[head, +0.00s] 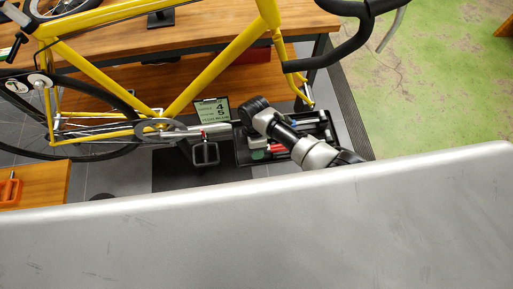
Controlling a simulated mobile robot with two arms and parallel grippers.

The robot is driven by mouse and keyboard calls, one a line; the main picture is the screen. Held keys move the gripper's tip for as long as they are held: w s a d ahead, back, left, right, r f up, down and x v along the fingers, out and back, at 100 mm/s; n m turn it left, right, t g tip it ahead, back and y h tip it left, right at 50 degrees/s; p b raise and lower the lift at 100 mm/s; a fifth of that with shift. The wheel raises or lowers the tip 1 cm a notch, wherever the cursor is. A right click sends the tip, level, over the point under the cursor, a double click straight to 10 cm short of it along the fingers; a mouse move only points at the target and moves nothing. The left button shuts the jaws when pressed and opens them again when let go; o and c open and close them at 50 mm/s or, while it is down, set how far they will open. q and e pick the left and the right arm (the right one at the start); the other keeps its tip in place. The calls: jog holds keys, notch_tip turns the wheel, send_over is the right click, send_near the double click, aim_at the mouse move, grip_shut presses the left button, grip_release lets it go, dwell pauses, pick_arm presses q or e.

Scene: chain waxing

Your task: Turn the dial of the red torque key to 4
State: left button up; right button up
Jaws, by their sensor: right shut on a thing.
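My right arm comes in from the lower right over the black tool tray (245,158). Its dark wrist is above the tray's upper left part. The right gripper (222,128) points left towards the pedal and shows only small. It is shut on a small red piece (203,133), which looks like the red torque key. The key's dial and its number are too small to read. My left gripper is not in view.
The yellow bicycle (215,68) spans the view, its pedal (205,154) close to the gripper. A wooden bench (120,78) stands behind it. Another red tool (278,148) lies in the tray. An orange-handled item (11,190) stands at the far left. The green floor (430,90) at right is clear.

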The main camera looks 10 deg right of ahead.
jog(key=shift+w+f+g+b, duration=0.1)
jog(key=shift+w+g+b, duration=0.05)
jog(key=shift+g+b, duration=0.75)
jog(key=shift+g, duration=0.3)
jog(key=o, duration=0.9)
jog(key=shift+o, duration=0.2)
jog(key=v, duration=1)
jog(key=shift+r+b, duration=0.4)
jog(key=shift+w, duration=0.15)
